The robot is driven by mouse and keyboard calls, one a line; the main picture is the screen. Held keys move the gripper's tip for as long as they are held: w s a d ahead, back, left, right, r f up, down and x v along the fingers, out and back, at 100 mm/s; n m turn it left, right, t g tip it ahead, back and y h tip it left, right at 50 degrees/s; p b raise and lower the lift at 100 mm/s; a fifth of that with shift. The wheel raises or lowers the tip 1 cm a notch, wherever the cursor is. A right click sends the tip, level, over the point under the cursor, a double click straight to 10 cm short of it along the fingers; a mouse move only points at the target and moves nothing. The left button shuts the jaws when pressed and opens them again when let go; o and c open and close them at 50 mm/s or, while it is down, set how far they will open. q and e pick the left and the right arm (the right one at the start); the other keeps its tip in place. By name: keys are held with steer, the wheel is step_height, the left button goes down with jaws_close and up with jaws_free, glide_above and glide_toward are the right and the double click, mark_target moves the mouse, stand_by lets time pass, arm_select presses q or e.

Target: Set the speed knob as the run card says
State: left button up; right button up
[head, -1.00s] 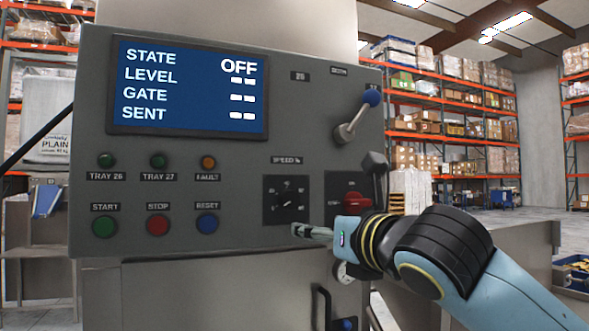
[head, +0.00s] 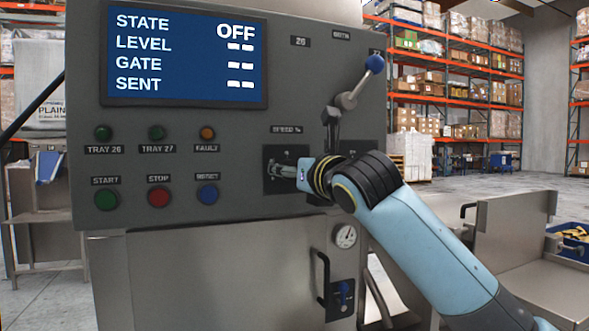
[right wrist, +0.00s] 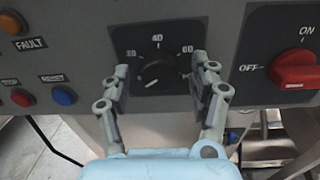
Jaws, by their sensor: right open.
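The speed knob (right wrist: 158,75) is a black round dial on a dark plate in the right wrist view. Marks 20, 40 and 60 show around it, and its white pointer line points to the lower left, below the 20. My right gripper (right wrist: 160,88) is open, with one finger on each side of the knob; I cannot tell whether they touch it. In the head view my right gripper (head: 280,170) is at the speed plate (head: 271,156) and hides the knob. The screen (head: 185,55) reads STATE OFF, with dashes for LEVEL, GATE and SENT. No run card is recognisable. My left gripper is out of view.
A red OFF/ON switch (right wrist: 296,70) is right of the knob and points to OFF. A blue-ball lever (head: 374,64) stands out above my right arm. Start (head: 106,199), stop (head: 159,197) and reset (head: 208,194) buttons are to the left.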

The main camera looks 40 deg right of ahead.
steer(key=c, duration=1.1)
steer(key=shift+c, duration=0.2)
